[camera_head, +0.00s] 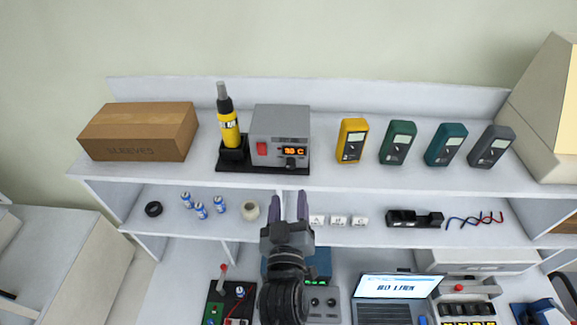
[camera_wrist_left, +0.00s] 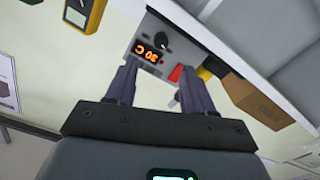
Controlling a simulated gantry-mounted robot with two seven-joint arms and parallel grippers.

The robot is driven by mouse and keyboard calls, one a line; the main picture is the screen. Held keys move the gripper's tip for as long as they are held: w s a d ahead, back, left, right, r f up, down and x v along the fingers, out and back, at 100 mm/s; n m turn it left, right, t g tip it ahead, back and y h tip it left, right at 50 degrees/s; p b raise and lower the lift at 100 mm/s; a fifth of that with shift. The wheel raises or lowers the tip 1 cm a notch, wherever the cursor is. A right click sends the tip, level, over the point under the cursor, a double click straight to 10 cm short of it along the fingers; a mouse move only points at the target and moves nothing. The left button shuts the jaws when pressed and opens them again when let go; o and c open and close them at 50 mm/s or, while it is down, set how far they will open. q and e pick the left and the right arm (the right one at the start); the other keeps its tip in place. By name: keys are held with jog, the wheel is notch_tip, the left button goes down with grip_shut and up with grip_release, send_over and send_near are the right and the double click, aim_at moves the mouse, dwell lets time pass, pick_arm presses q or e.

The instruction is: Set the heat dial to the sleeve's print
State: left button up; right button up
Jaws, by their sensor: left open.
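The heat station (camera_head: 281,123) is a grey box on the upper shelf with a lit orange display, a red switch and a black heat dial (camera_head: 291,163). The dial also shows in the left wrist view (camera_wrist_left: 162,40), beside the display. A brown box (camera_head: 138,130) marked SLEEVES stands to the left. No sleeve print is readable. My left gripper (camera_head: 289,197) is open and empty, in front of the shelves and below the station, apart from the dial. My right gripper is not in view.
A yellow hot-air tool (camera_head: 229,122) stands left of the station. Several meters, one yellow (camera_head: 352,141), stand to the right. The lower shelf holds batteries, a tape roll (camera_head: 250,210) and small white printed pieces (camera_head: 338,221). An open laptop (camera_head: 397,290) stands below.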

aim_at(290, 167)
pick_arm(q)
jog(key=w+p, duration=0.2)
jog(key=w, duration=0.7)
jog(key=shift+d, duration=0.1)
grip_shut()
jog(key=shift+m, duration=0.4)
jog(key=m, duration=0.4)
jog(key=shift+m, duration=2)
